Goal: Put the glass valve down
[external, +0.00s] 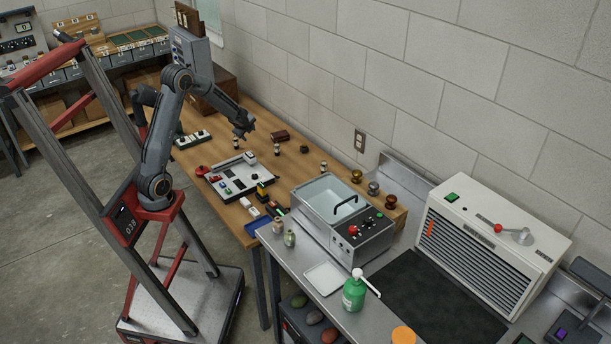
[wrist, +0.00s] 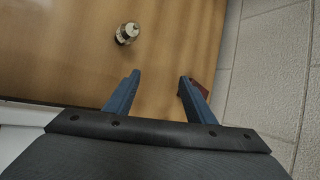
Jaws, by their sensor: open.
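A small glass valve (wrist: 127,33), pale on top with a dark band, stands on the wooden table in the upper left of the wrist view. My gripper (wrist: 157,82) is open and empty. Its two blue fingers are apart, with bare wood between them, and the valve is beyond the left finger, not touching it. In the external view my gripper (external: 243,132) hangs over the table. Small valve-like pieces stand below it (external: 237,143) and to its right (external: 277,149); I cannot tell for sure which is the one in the wrist view.
A dark red block (external: 280,135) lies near the wall; it shows partly behind the right finger. A white tray (external: 262,186) with small parts lies in front. The block wall borders the table's back edge.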

